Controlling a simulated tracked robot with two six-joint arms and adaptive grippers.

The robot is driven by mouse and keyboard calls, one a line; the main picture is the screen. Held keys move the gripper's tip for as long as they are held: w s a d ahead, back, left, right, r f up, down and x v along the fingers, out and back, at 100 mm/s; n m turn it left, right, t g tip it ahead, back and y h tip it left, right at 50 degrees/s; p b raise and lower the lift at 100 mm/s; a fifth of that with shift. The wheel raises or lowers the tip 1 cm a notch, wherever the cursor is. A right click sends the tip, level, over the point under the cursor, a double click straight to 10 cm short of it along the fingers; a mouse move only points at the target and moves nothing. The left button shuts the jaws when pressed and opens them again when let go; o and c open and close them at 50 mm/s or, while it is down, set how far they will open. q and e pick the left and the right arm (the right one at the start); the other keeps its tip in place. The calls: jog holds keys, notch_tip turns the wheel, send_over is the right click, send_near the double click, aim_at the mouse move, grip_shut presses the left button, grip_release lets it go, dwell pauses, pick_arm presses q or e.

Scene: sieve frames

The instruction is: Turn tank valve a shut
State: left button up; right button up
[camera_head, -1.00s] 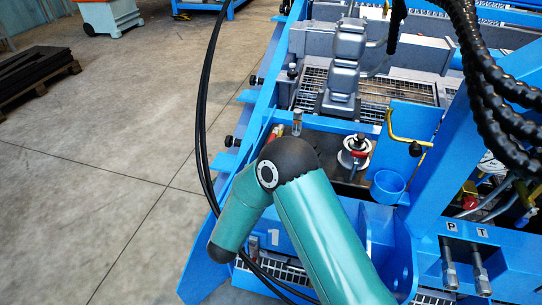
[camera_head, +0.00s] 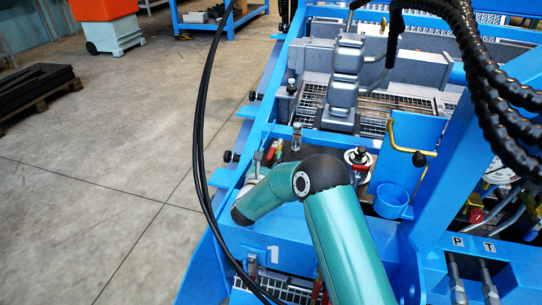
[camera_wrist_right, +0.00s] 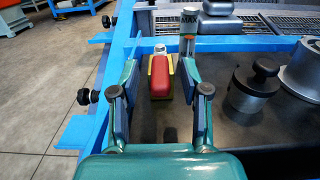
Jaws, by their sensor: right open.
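A red valve handle (camera_wrist_right: 160,78) with yellow edges lies ahead of my right gripper (camera_wrist_right: 161,98) in the right wrist view. The open fingers stand left and right of it, apart from it. In the head view the red handle (camera_head: 273,149) shows just beyond my right gripper (camera_head: 260,166), which is small and partly hidden by its wrist. No letter is readable on the handle, so I cannot tell from marks that it is valve a. A silver fitting (camera_wrist_right: 160,48) sits behind the handle. My left gripper is out of view.
A black-topped cap (camera_wrist_right: 258,78) and a grey cylinder (camera_wrist_right: 301,70) stand right of the handle. A post marked MAX (camera_wrist_right: 188,25) rises behind. A black knob (camera_wrist_right: 87,97) sits at the blue frame's left edge. A blue cup (camera_head: 391,200) stands at right.

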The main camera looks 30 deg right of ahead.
jog(key=shift+x, duration=0.9)
grip_shut()
